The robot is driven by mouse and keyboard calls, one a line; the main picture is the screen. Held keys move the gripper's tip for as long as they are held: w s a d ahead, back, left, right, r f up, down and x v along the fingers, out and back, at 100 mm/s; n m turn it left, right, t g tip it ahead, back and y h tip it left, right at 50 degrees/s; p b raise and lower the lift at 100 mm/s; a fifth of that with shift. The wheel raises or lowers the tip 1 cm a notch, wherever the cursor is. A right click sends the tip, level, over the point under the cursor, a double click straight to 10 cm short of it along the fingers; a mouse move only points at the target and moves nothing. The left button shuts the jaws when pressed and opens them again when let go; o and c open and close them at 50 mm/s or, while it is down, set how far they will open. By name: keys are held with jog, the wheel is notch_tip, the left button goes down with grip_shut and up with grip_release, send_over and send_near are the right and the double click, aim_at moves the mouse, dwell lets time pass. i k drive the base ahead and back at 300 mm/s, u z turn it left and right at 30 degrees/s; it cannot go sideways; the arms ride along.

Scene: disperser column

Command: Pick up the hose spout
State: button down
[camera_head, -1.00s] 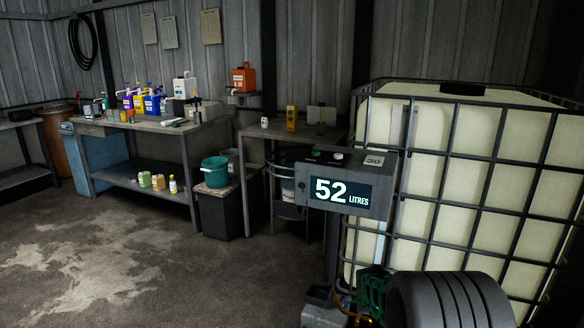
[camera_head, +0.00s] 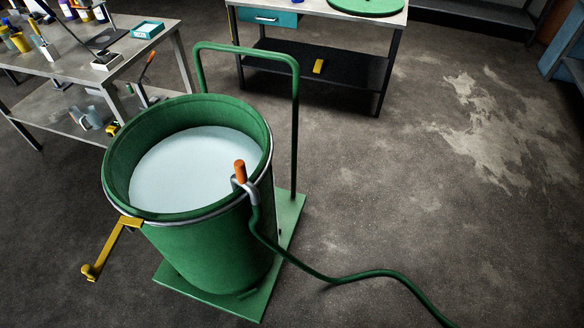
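The hose spout (camera_head: 240,172) is a short orange-tipped piece in a grey metal holder at the right rim of a large green drum (camera_head: 200,245). A green hose (camera_head: 340,279) hangs from it, curves down past the drum's side and runs off the bottom right across the floor. The drum stands upright and open, with a pale whitish surface inside. My gripper is not in the head view.
The drum stands on a green trolley base (camera_head: 287,232) with a tall handle (camera_head: 295,120). A yellow crank (camera_head: 108,250) sticks out at the drum's left. A cluttered bench (camera_head: 135,45) is at upper left and another table (camera_head: 310,8) behind. Floor on the right is clear apart from the hose.

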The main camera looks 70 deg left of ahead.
aim_at(239, 179)
jog(key=u, duration=3.4)
jog(key=k, duration=0.6)
jog(key=u, duration=0.75)
jog(key=i, duration=1.4)
jog(key=z, duration=0.8)
